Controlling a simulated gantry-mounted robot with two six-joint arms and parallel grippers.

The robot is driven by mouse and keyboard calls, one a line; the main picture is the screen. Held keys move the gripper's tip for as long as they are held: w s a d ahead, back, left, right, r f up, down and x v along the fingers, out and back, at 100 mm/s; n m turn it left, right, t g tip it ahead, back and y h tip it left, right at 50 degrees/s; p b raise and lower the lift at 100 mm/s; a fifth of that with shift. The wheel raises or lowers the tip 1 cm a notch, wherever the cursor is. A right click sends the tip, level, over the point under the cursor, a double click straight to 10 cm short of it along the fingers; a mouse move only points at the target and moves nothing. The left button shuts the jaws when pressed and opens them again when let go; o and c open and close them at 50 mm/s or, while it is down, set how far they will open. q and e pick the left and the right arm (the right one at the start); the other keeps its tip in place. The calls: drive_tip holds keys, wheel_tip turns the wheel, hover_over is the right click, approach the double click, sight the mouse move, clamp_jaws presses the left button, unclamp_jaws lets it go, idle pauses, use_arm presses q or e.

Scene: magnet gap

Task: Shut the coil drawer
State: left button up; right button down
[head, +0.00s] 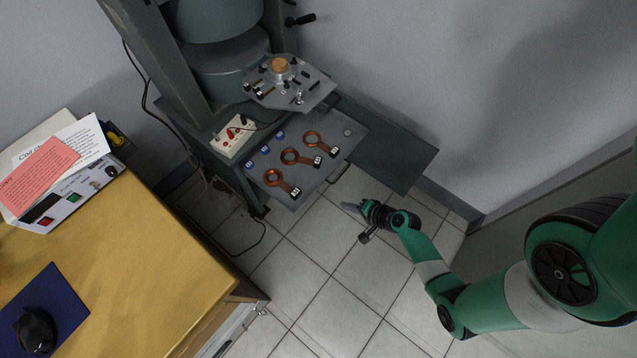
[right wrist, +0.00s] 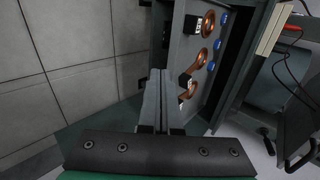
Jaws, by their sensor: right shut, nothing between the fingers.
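The coil drawer (head: 345,132) is a grey tray pulled out from the green-grey magnet frame. Three copper coils (head: 289,156) lie in it, with small blue parts behind them. Its dark handle (head: 340,173) is on the front face. My right gripper (head: 347,206) is shut and empty, in front of the drawer and a little below the handle in the head view. In the right wrist view the shut fingers (right wrist: 152,100) appear beside the drawer front (right wrist: 173,62); I cannot tell whether they touch it. My left gripper is not in view.
A grey instrument plate (head: 315,93) juts out above the drawer's back part. A cream socket box (head: 233,136) stands left of the drawer. A wooden desk (head: 150,230) fills the lower left. Tiled floor (head: 320,300) in front of the drawer is clear.

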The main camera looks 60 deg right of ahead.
drive_tip(key=b, duration=0.8)
approach(313, 194)
drive_tip(key=x, duration=0.6)
drive_tip(key=shift+d, duration=0.1)
drive_tip(key=shift+s, duration=0.1)
drive_tip(key=shift+p, duration=0.3)
